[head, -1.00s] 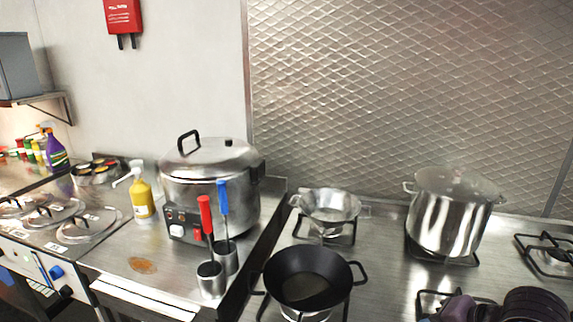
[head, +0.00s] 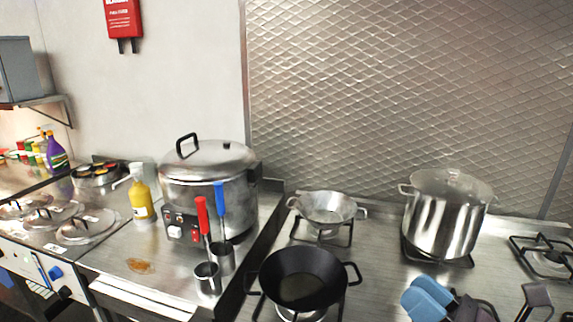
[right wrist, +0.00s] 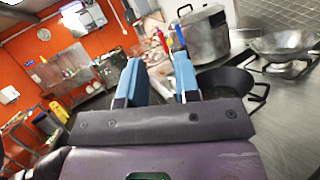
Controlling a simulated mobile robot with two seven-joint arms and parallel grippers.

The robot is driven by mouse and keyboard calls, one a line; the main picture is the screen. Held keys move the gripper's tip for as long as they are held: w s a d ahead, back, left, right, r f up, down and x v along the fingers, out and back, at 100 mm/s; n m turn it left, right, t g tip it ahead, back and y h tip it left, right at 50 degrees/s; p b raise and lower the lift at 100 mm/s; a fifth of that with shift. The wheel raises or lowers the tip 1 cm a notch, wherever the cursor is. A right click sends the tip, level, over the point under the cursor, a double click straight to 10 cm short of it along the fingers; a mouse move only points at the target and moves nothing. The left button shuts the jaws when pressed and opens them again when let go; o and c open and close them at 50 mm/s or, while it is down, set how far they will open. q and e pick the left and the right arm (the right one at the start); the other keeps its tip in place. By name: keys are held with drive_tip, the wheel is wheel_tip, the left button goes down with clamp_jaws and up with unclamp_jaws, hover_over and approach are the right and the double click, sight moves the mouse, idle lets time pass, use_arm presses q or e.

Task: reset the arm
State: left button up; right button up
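My right gripper (head: 427,297) shows at the bottom right of the head view, with its blue fingers beside the front of the stove and right of the black wok (head: 300,278). In the right wrist view the two blue fingers of the right gripper (right wrist: 159,78) stand apart with nothing held between them, so it is open. Part of my dark and purple right wrist shows behind the fingers. My left gripper is not in view.
A large steel pot (head: 445,215) and a small steel pan (head: 326,210) stand on the back burners. A rice cooker (head: 208,185) stands left, with red-handled (head: 206,272) and blue-handled (head: 222,255) ladles in front. Bare steel lies between wok and gripper.

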drive_tip(key=w+d+f+m+t+h, duration=0.1)
drive_tip(key=d+f+m+t+h, duration=0.15)
drive_tip(key=d+m+h, duration=0.6)
drive_tip(key=d+f+m+t+h, duration=0.1)
drive_tip(key=m+t+h, duration=0.35)
drive_tip(key=m, duration=0.85)
drive_tip(key=s+d+f+m+g+h, duration=0.2)
drive_tip(key=d+f+m+g+h, duration=0.3)
drive_tip(key=f+m+g+h, duration=0.4)
drive_tip(key=s+a+f+m+g+y, duration=0.3)
drive_tip(key=s+f+m+g, duration=0.2)
drive_tip(key=s+f, duration=0.2)
drive_tip(key=s+a+f+m+g+y, duration=0.2)
drive_tip(key=s+f+m+g+y, duration=0.1)
drive_tip(key=s+f+m+g, duration=0.35)
drive_tip(key=w+f+n+t+y, duration=0.1)
drive_tip(key=w+f+t, duration=0.6)
drive_tip(key=f+t, duration=0.2)
drive_tip(key=shift+a+f, duration=0.15)
drive_tip(key=shift+f, duration=0.6)
